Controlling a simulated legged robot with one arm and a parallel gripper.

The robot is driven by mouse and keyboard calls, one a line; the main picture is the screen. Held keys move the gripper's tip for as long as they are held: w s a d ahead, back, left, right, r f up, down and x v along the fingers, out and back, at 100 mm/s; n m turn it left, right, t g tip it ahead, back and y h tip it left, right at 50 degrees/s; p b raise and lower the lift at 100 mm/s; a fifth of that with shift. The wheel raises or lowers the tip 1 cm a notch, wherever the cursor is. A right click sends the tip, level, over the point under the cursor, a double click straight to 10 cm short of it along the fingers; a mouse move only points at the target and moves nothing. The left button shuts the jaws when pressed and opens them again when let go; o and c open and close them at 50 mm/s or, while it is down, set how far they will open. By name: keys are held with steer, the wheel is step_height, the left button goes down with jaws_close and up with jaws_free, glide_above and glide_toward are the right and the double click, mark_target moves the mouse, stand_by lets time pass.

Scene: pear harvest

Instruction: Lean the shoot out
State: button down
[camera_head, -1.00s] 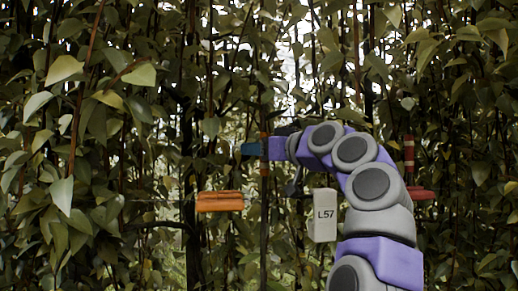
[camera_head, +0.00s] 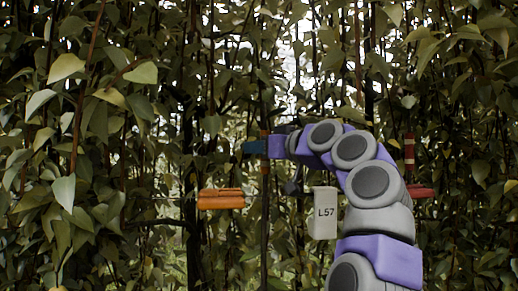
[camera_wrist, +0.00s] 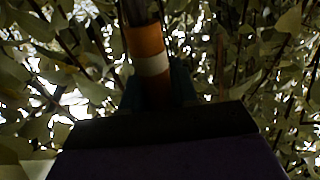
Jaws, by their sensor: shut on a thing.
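The shoot (camera_head: 264,215) is a thin dark upright stem in the middle of the head view, with an orange band near my gripper. In the wrist view the shoot's banded part (camera_wrist: 147,45), orange with a white ring, runs down between the fingers. My gripper (camera_head: 256,148) is shut on the shoot at this band, and it also shows in the wrist view (camera_wrist: 155,88). The shoot looks about upright. Its upper part is lost among leaves, and the wrist view is dark around the grasp.
An orange block (camera_head: 221,199) sits left of the shoot. A white box marked L57 (camera_head: 323,213) stands to the right, close to my arm. A red post with pale bands (camera_head: 409,152) and a red disc (camera_head: 420,192) are behind my arm. Dense leaves and stems fill both sides.

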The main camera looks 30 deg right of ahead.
steer(key=shift+s+a+f+b, duration=0.15)
steer(key=shift+s+b, duration=0.25)
steer(key=shift+b, duration=0.2)
steer(key=shift+s+a+f+b, duration=0.1)
steer(key=shift+s+b, duration=0.3)
steer(key=shift+b, duration=0.2)
steer(key=s+a+f+n+t+y+b, duration=0.1)
steer(key=s+a+b, duration=0.1)
steer(key=s+b, duration=0.5)
steer(key=s+a+f+n+t+y+b, duration=0.1)
steer(key=s+a+n+t+b, duration=0.1)
steer(key=s+b, duration=0.6)
steer(key=shift+a+f+b, duration=0.15)
steer(key=shift+f+b, duration=0.15)
steer(key=shift+b, duration=0.15)
steer(key=c, duration=0.9)
jaws_free()
steer(key=shift+w, duration=0.15)
steer(key=shift+c, duration=0.2)
